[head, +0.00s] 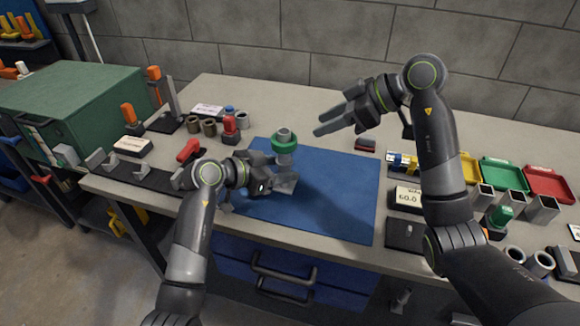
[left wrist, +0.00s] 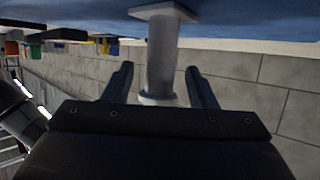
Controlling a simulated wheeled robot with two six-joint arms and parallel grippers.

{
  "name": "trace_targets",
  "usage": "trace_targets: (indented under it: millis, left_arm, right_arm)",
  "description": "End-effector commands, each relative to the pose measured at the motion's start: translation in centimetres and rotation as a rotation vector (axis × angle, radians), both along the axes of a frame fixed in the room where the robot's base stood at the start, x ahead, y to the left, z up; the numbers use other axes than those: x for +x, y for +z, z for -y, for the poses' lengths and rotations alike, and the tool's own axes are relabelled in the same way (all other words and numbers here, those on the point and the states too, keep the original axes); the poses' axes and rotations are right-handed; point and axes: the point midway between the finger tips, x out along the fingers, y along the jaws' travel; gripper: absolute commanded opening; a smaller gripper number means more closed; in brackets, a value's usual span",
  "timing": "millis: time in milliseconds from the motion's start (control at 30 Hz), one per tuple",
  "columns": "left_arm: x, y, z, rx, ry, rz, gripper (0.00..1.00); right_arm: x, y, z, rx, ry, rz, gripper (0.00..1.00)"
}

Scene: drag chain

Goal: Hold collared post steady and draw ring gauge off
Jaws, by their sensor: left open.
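The grey collared post (head: 285,158) stands upright on its flat base on the blue mat. The green ring gauge (head: 284,144) sits around it near the top, with the post's end showing above. My left gripper (head: 276,168) is at the post, below the ring. In the left wrist view the post (left wrist: 162,58) stands between the two open fingers of the left gripper (left wrist: 161,84), with visible gaps on both sides. The ring is hidden there. My right gripper (head: 335,110) is open and empty, to the right of the ring and apart from it.
The blue mat (head: 345,195) is otherwise clear. A red-topped part (head: 230,124) and short cylinders (head: 193,124) stand left of it. Yellow, green (head: 504,173) and red trays, a labelled block (head: 407,197) and grey tubes are at the right. A wall runs behind the table.

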Motion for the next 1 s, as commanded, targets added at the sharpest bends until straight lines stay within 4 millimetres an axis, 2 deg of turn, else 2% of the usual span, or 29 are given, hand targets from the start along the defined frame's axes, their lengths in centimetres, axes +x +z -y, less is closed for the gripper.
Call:
trace_targets:
  millis: [33,233,633,1000]
  left_arm:
    - [0.4,-0.2,0.7,-0.002,-0.002,-0.002,0.52]
    - [1.4,-1.0,2.1,-0.001,-0.001,-0.001,0.52]
    - [1.6,-1.2,2.5,-0.001,0.001,0.001,0.52]
    - [1.6,-1.2,2.5,-0.001,0.000,0.001,0.04]
  right_arm:
    - [0.0,0.0,0.0,0.000,0.000,0.000,0.36]
    - [0.0,0.0,0.0,0.000,0.000,0.000,0.36]
    - [0.0,0.0,0.0,0.000,0.000,0.000,0.36]
    - [0.0,0.0,0.0,0.000,0.000,0.000,0.36]
